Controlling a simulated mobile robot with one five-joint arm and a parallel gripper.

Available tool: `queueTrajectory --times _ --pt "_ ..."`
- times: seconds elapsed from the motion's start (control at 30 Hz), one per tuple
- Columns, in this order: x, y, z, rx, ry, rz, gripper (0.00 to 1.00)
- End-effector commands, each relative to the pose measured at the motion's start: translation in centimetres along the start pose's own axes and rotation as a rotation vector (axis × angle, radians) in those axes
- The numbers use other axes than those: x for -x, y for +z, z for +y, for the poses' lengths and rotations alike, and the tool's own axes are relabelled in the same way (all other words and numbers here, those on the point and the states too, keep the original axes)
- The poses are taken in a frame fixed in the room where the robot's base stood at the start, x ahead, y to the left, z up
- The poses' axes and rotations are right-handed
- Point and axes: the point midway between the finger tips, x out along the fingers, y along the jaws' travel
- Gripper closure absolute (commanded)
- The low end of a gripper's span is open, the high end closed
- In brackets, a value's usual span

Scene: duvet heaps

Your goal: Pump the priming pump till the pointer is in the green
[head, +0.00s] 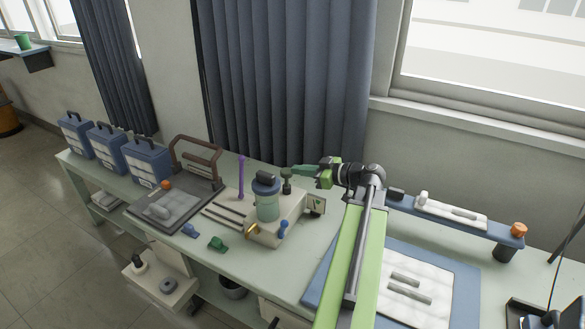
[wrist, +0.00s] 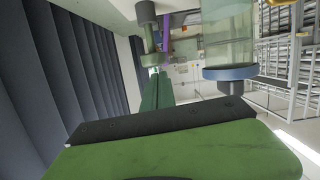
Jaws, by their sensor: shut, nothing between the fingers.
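The priming pump is a cream unit (head: 292,222) on the bench, with a clear greenish cylinder (head: 268,207) under a blue cap. A dark upright knob on a stem (head: 287,186) stands right of the cylinder. A small gauge (head: 317,206) with a green patch is on the unit's right end; its pointer is too small to read. My gripper (head: 290,171) is shut and empty, its fingertips just above or at the dark knob; contact cannot be told.
A purple rod (head: 240,178) stands left of the pump. Blue and green small parts (head: 217,243) lie in front. A grey tray with a brown handle (head: 195,158) and several blue boxes (head: 147,162) are further left. A blue-edged board (head: 465,290) lies at right.

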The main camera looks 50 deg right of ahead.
Motion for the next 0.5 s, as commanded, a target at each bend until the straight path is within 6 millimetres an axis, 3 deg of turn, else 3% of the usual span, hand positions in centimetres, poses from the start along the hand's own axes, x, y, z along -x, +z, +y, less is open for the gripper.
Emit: queueTrajectory --times 0.03,0.2,0.5 --pt "1.4 -0.2 0.1 -0.002 0.005 0.0 1.0" --pt "4.8 -0.1 0.0 -0.001 0.004 0.002 1.0" --pt "6.8 0.0 0.0 0.0 0.0 0.003 1.0"
